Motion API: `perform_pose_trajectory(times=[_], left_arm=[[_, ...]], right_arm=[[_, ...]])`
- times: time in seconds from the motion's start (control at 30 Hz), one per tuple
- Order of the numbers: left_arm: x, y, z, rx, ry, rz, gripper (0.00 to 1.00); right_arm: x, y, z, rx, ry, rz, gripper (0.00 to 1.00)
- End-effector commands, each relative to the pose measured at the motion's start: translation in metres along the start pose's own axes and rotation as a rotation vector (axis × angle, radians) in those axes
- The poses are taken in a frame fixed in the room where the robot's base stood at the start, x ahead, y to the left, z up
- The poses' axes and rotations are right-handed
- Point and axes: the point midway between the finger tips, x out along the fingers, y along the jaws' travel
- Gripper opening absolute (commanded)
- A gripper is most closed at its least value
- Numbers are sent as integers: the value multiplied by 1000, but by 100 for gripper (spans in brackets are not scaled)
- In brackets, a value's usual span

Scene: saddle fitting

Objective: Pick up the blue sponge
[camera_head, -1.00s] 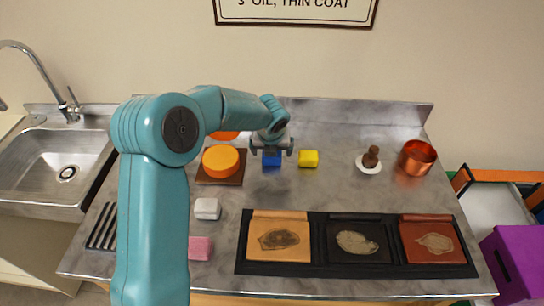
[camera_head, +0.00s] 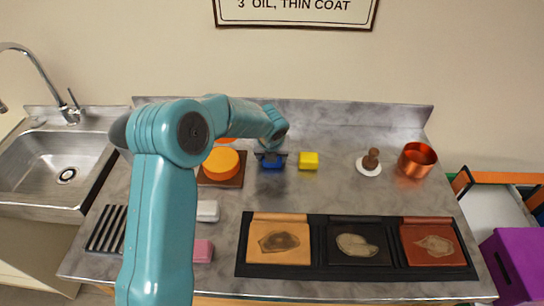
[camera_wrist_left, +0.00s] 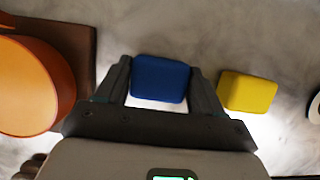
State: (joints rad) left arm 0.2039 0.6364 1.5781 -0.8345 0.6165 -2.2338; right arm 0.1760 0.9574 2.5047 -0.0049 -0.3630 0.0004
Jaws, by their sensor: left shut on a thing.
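The blue sponge (camera_head: 271,163) is at the back of the grey counter, between an orange round block and a yellow sponge. In the left wrist view the blue sponge (camera_wrist_left: 160,79) sits between the two fingers of my left gripper (camera_wrist_left: 162,82), which is shut on it. In the head view my left gripper (camera_head: 271,158) reaches the sponge from above and hides part of it. I cannot tell whether the sponge is clear of the counter. My right gripper is not in view.
A yellow sponge (camera_head: 308,161) lies close to the right. The orange round block (camera_head: 221,163) on its brown board is close to the left. A white sponge (camera_head: 208,211) and a pink sponge (camera_head: 203,251) lie nearer the front. A copper pot (camera_head: 417,159) stands at the back right.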

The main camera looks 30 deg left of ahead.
Motion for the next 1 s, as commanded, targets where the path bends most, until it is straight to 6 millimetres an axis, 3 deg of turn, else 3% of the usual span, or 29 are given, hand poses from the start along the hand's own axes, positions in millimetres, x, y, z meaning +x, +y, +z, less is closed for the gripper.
perform_pose_trajectory(times=[0.27,0.5,0.7,1.0], left_arm=[[-41,-1,18,-2,-8,-3,38],[-111,-1,47,-1,-9,-4,38],[-157,-1,66,-1,-6,-3,38],[-184,0,76,0,-2,-1,38]], right_arm=[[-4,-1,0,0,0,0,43],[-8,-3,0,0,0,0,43],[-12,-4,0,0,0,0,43],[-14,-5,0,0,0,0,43]])
